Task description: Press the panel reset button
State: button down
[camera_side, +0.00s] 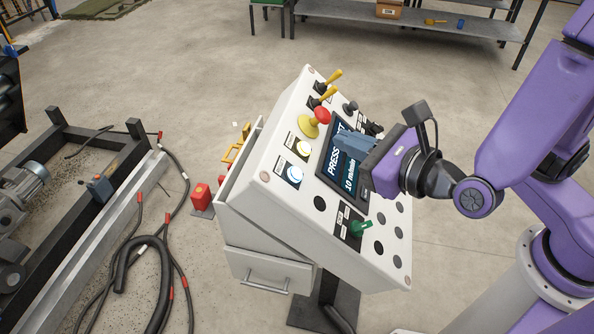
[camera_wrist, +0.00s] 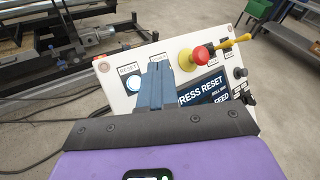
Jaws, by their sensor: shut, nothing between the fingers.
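The control panel (camera_side: 281,222) is a tilted white console on a stand. Its reset button (camera_side: 294,174) is round, with a lit blue-white cap, on the panel's left part. In the wrist view the reset button (camera_wrist: 133,83) sits under a RESET label, just left of my fingers. My gripper (camera_side: 340,140) is over the panel's display (camera_side: 345,178), up and to the right of the button in the side view. Its blue fingers (camera_wrist: 155,82) are together and empty. They appear apart from the button and hide part of the panel face and display.
A red mushroom button (camera_side: 321,115) on a yellow base, a yellowish lit button (camera_side: 305,148), yellow levers (camera_side: 330,92) and a green knob (camera_side: 358,228) stand out from the panel. Black hoses (camera_side: 160,260) lie on the floor at left. A grey bench (camera_side: 410,20) is behind.

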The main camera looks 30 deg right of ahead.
aim_at(295, 174)
jog(key=shift+f, duration=0.1)
jog(key=shift+w+a+f, duration=0.65)
jog(key=shift+f, duration=0.45)
jog(key=shift+w+a+f, duration=0.65)
jog(key=shift+w+f, duration=0.05)
jog(key=shift+f, duration=0.4)
jog(key=shift+w+a+f, duration=0.65)
jog(key=shift+f, duration=0.45)
jog(key=shift+w+a+f, duration=0.2)
jog(key=shift+f, duration=0.1)
jog(key=shift+w+a+f, duration=0.15)
jog(key=shift+a+f, duration=0.05)
jog(key=shift+f, duration=0.1)
dwell(0.7)
jog(key=shift+r, duration=0.1)
jog(key=shift+s+d+r, duration=0.35)
jog(key=shift+d+r, duration=0.05)
jog(key=shift+r, duration=0.15)
dwell(0.3)
